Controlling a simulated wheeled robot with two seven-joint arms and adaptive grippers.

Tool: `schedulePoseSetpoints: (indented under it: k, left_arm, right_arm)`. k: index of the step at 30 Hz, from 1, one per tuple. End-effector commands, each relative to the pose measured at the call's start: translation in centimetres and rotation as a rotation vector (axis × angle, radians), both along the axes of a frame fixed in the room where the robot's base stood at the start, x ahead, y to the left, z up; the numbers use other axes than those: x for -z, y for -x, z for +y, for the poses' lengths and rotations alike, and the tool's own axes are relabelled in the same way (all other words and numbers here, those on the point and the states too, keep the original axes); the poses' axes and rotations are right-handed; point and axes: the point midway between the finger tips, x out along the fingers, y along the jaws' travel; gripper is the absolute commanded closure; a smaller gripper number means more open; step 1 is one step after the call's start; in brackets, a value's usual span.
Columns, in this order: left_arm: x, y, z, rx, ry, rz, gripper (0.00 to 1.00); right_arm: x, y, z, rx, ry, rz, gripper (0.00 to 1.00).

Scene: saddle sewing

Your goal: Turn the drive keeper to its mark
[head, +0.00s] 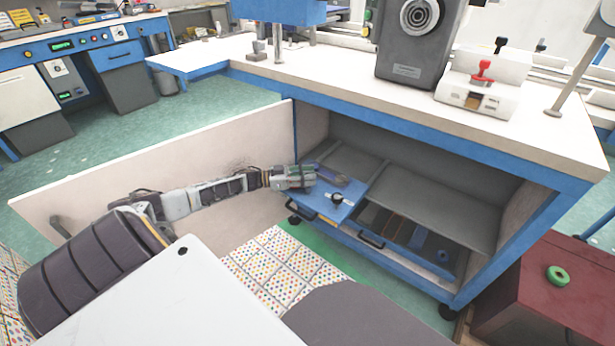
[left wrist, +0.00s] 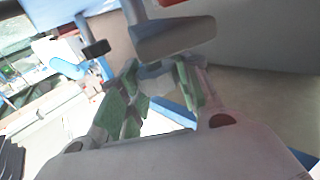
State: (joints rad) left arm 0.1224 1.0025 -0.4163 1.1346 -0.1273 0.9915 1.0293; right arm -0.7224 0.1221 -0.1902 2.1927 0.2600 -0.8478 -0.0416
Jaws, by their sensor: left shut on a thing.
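My left gripper (head: 314,176) reaches into the open cabinet under the workbench, just above the blue panel (head: 327,210) of a pulled-out unit. It is shut on a grey-and-blue part (head: 335,177) that sticks out past its fingertips. I cannot tell for sure whether this part is the drive keeper. A small white-and-black knob (head: 337,198) sits on the blue panel, close in front of the gripper. In the left wrist view my gripper's green-padded fingers (left wrist: 153,95) close around a grey piece, with a grey flat part (left wrist: 175,38) beyond. No mark can be made out.
The bench top (head: 330,75) overhangs the cabinet. A dark red cabinet (head: 530,295) with a green ring (head: 558,276) stands at right.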

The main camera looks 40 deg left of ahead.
Motion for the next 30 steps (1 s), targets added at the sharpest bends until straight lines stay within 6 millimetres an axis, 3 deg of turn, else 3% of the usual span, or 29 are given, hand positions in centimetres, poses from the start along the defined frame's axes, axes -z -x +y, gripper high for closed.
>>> schedulePoseSetpoints:
  k: [1, 2, 7, 20, 30]
  left_arm:
    - [0.1, 0.0, 0.0, 0.0, -0.001, 0.002, 1.0]
    - [0.1, 0.0, 0.0, 0.0, -0.001, 0.002, 0.64]
    - [0.1, 0.0, 0.0, 0.0, 0.0, 0.001, 0.44]
    - [-0.2, 0.0, 0.0, -0.001, 0.0, 0.0, 0.44]
    - [-2.5, 0.0, 0.0, 0.001, -0.001, 0.001, 0.44]
  right_arm:
    - [0.0, 0.0, 0.0, 0.0, 0.0, 0.0, 0.6]
    - [0.0, 0.0, 0.0, 0.0, 0.0, 0.0, 0.6]
    - [0.0, 0.0, 0.0, 0.001, 0.001, 0.0, 0.6]
    - [0.0, 0.0, 0.1, 0.001, -0.002, 0.002, 0.6]
    - [0.0, 0.0, 0.0, 0.001, 0.0, 0.001, 0.6]
